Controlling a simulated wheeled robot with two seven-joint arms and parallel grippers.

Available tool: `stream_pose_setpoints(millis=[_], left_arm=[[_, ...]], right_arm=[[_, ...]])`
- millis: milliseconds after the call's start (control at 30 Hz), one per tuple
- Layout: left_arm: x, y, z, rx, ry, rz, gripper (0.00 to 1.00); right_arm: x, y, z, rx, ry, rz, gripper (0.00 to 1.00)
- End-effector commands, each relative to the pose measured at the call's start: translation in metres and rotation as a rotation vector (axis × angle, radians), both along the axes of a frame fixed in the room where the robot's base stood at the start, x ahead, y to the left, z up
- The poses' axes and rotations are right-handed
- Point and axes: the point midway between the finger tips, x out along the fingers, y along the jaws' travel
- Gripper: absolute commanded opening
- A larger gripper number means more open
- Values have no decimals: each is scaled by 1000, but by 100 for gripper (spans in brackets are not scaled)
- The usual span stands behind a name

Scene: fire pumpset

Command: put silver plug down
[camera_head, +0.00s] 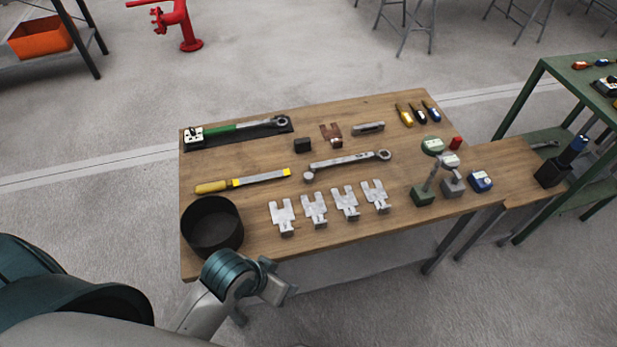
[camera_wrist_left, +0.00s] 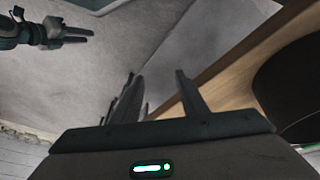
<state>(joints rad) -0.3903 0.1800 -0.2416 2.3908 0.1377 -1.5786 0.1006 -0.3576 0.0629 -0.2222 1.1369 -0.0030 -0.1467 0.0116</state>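I cannot tell for sure which thing is the silver plug. Several silver fork-shaped pieces lie in a row near the table's front edge, the leftmost (camera_head: 283,215) and the rightmost (camera_head: 376,195) among them. A silver-grey bar (camera_head: 368,128) lies near the back. My left gripper (camera_head: 282,290) is just off the table's front left edge. In the left wrist view its two fingers (camera_wrist_left: 157,95) stand apart, with nothing seen between them. My right gripper (camera_wrist_left: 75,36) shows only at the upper left of the left wrist view, small and dark; its opening is unclear.
The wooden table (camera_head: 250,250) holds a black round container (camera_head: 212,226), a yellow-handled file (camera_head: 245,180), a wrench (camera_head: 348,162), a torque wrench (camera_head: 240,128) and small green and blue blocks. A green shelf (camera_head: 535,85) stands at right. Bare wood shows along the front edge.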

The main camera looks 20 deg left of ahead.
Motion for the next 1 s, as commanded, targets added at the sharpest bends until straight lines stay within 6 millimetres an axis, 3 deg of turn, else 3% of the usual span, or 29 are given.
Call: stream_pose_setpoints(millis=[200,367,667,1000], left_arm=[[-24,31,-41,73,7,60,39],[-22,39,-78,100,-12,74,39],[-7,34,-155,93,-66,71,39],[-8,13,-279,46,-172,57,39]], right_arm=[[6,0,2,0,-8,0,31],[8,0,3,1,-10,0,31],[7,0,2,1,-10,0,31],[1,0,1,0,-2,0,31]])
